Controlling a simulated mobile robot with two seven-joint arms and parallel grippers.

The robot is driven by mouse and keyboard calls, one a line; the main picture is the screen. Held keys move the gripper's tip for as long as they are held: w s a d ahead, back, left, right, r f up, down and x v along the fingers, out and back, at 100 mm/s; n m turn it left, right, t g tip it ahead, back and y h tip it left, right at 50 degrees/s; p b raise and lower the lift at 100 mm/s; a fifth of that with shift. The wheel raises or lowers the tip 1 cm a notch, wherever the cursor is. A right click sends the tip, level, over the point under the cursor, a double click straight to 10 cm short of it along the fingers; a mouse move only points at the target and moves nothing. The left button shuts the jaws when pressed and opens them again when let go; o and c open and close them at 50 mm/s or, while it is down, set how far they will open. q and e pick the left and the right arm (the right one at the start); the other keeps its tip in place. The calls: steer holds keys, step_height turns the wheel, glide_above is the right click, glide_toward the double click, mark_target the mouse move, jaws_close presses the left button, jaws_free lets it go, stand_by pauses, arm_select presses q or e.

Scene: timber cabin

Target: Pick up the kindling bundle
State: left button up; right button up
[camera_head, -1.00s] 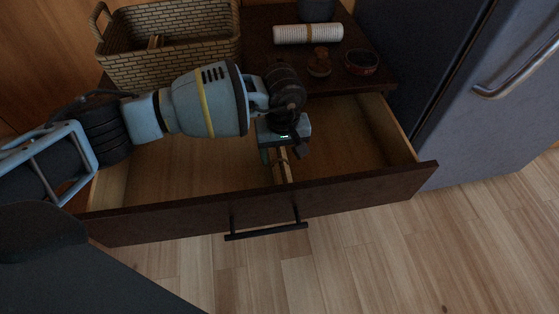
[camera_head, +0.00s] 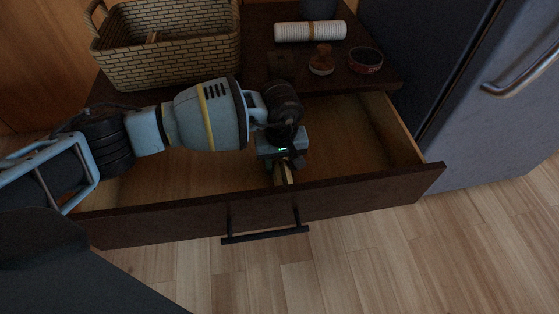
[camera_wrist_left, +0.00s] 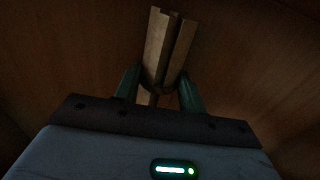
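The kindling bundle (camera_head: 284,174), a few pale wooden sticks, lies in the open drawer near its front panel. It also shows in the left wrist view (camera_wrist_left: 164,48), reaching up between the fingertips. My left gripper (camera_head: 283,160) points down into the drawer over the bundle and hides part of it. In the left wrist view, the two green fingers (camera_wrist_left: 160,84) stand apart, one on each side of the sticks, close to them. I see no clear sign of them pressing on the sticks. My right gripper is in no view.
The drawer's front panel (camera_head: 352,189) with a dark handle (camera_head: 265,235) stands close in front of my gripper. On the cabinet top are a wicker basket (camera_head: 178,62), a white roll (camera_head: 310,31), a wooden-knobbed item (camera_head: 322,62) and a dark red bowl (camera_head: 366,60). A grey fridge (camera_head: 490,130) stands right.

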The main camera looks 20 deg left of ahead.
mark_target(281, 163)
arm_select(q)
steer(key=shift+c, duration=1.4)
steer(key=shift+r, duration=0.1)
step_height(281, 163, up, 18)
steer(key=p, duration=0.6)
